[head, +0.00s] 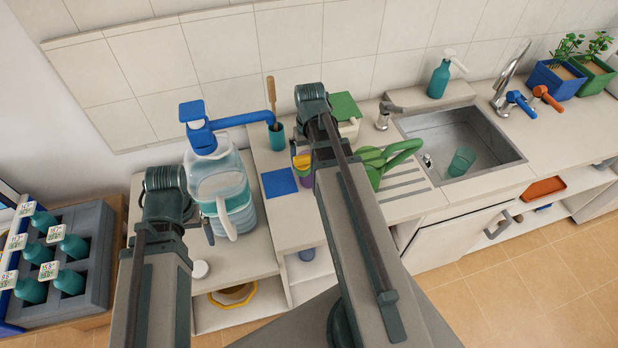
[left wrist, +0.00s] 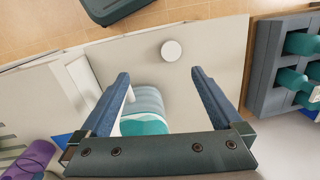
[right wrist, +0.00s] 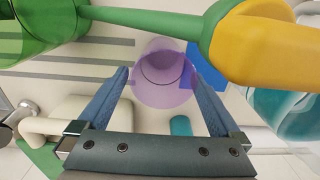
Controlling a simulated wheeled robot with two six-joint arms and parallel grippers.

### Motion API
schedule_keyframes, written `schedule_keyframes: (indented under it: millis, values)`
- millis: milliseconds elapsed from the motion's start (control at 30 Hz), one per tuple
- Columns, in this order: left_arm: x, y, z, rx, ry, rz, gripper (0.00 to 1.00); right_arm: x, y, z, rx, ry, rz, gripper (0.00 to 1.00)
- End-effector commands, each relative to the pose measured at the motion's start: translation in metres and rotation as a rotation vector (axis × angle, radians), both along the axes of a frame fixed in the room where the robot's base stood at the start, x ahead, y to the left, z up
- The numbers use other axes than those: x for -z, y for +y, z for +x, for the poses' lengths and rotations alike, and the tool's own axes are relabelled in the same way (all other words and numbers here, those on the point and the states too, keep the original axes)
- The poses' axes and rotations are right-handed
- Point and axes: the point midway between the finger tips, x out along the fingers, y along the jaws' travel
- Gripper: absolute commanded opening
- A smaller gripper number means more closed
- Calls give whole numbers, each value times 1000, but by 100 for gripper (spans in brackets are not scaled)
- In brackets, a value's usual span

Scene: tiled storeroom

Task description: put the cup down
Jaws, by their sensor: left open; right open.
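A see-through purple cup (right wrist: 165,88) stands on the counter beside a flat blue square (right wrist: 191,62). In the head view only a part of the cup (head: 306,181) shows, beside my right arm and under a yellow spout end. My right gripper (right wrist: 160,72) is open, with its fingers on either side of the cup in the right wrist view; contact cannot be told. My left gripper (left wrist: 160,74) is open and empty over the lower left worktop, near the large water jug (head: 225,190). A teal cup (head: 461,161) sits in the sink.
A green watering can (head: 371,165) with a yellow spout end (right wrist: 262,45) lies close to my right gripper. A teal pot with a brush (head: 276,135) stands behind. A white round lid (head: 200,269) lies on the lower worktop. A bottle crate (head: 92,245) stands left; the sink (head: 478,128) is right.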

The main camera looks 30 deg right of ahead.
Motion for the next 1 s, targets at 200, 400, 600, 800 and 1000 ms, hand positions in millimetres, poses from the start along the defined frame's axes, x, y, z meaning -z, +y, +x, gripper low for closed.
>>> schedule_keyframes:
  millis: [200,400,600,800,1000]
  values:
    - [4,0,0,0,0,0,100,4,0,0,0,0,0,100]
    - [18,0,0,-1,0,0,100,18,2,-1,0,0,0,100]
    - [43,0,0,-1,0,0,100,43,5,-3,0,0,0,100]
    - [57,0,0,-1,0,0,100,57,4,-3,0,0,0,100]
    - [55,0,0,-1,0,0,100,55,4,-3,0,0,0,100]
